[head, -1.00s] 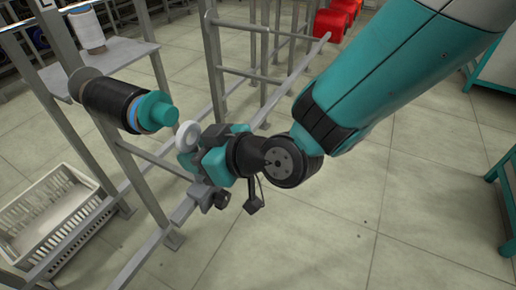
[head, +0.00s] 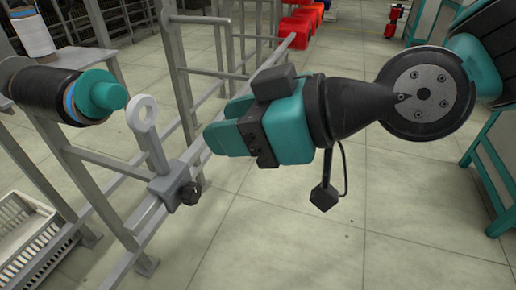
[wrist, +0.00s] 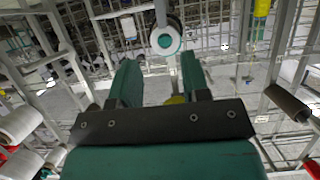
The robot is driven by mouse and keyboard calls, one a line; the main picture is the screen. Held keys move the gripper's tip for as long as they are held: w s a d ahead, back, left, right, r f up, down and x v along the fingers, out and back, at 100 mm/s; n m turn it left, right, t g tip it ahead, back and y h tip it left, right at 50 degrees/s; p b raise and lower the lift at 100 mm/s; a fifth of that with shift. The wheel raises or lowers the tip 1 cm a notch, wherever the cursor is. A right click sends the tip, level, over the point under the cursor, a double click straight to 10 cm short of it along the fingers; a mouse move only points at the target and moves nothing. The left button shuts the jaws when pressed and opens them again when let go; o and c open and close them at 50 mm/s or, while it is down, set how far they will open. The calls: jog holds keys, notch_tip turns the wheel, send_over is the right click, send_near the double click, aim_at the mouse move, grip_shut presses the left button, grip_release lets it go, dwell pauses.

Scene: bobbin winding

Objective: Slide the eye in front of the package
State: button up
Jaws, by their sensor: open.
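The eye (head: 142,112) is a white ring on an upright grey post. Its grey clamp (head: 172,188) with a dark knob sits on the metal rail. The package (head: 42,92) is black with a blue edge and a teal end, left of the ring in the head view; the ring looks close to that end, but I cannot tell if they line up. My gripper (head: 210,138) is open and empty, right of the eye's post and apart from it. In the wrist view, a white ring (wrist: 154,41) with teal inside shows beyond my open fingers (wrist: 160,75).
The rail (head: 205,153) runs along the metal frame. A white basket (head: 28,240) is at lower left. A shelf with a white cone (head: 32,35) is at upper left. Red bins (head: 298,30) are at the back. The floor at lower right is clear.

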jog(key=v, duration=0.3)
jog(key=shift+p, duration=0.3)
jog(key=s+d+f+m+g+h+p, duration=0.1)
jog(key=s+d+f+m+g+h, duration=0.2)
jog(key=d, duration=0.4)
jog(key=s+d+f+m+g+h+p, duration=0.1)
jog(key=d+f+m+h, duration=0.15)
jog(key=d+h, duration=0.35)
notch_tip(320, 180, up, 38)
jog(key=d+m+p, duration=0.1)
jog(key=p, duration=3.7)
jog(key=shift+s+d+g+y, duration=0.25)
jog(key=shift+d+g+y, duration=0.05)
jog(key=shift+d, duration=0.05)
jog(key=shift+m, duration=0.25)
